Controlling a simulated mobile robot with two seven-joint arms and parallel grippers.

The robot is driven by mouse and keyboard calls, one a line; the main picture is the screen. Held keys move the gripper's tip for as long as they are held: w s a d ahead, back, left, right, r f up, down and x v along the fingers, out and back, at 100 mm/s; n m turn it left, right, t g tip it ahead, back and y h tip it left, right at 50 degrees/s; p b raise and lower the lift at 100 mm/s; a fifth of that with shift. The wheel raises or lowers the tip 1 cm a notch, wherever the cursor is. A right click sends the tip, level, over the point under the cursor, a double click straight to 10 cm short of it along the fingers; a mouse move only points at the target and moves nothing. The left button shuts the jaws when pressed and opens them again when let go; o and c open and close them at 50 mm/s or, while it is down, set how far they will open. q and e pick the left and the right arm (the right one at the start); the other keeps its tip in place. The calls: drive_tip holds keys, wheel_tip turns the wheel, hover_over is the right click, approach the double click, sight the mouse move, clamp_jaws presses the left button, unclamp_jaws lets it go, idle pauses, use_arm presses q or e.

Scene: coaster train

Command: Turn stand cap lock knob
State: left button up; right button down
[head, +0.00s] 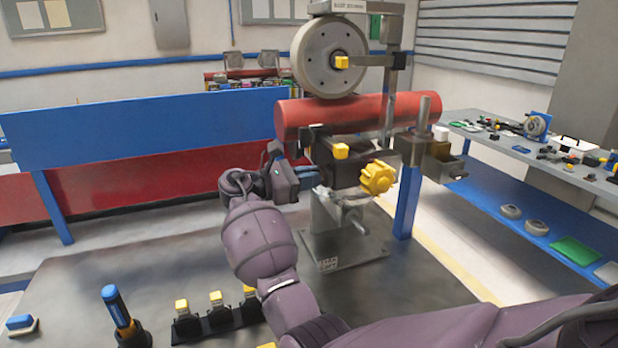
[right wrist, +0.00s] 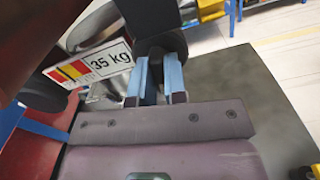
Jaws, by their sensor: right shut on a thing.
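The grey metal stand (head: 345,228) stands on the workbench and carries a red cylinder (head: 345,117) with a grey wheel (head: 330,57) above it. A yellow star-shaped knob (head: 378,178) is on the front of the stand. My right gripper (head: 302,171) is at the stand's left side, left of the yellow knob and apart from it. In the right wrist view its light-blue fingers (right wrist: 160,70) are shut on a dark rounded knob (right wrist: 160,45). The head view mostly hides this knob. My left gripper is not in view.
A "35 kg" label plate (right wrist: 88,64) is close left of the fingers. A blue-handled tool (head: 116,307) and a black holder with yellow-topped pieces (head: 217,318) are at the front of the bench (head: 185,260). A side table (head: 570,165) with small parts is right.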

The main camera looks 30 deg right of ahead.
drive_tip(key=shift+d+n, duration=0.1)
drive_tip(key=shift+n, duration=1)
drive_tip(key=c, duration=1.2)
unclamp_jaws()
drive_tip(key=shift+o, duration=0.2)
use_arm(q)
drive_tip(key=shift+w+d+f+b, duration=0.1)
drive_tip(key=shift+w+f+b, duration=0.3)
drive_tip(key=shift+b, duration=0.65)
use_arm(e)
drive_tip(key=v, duration=1)
drive_tip(key=shift+a, duration=0.35)
drive_tip(key=shift+s, duration=0.1)
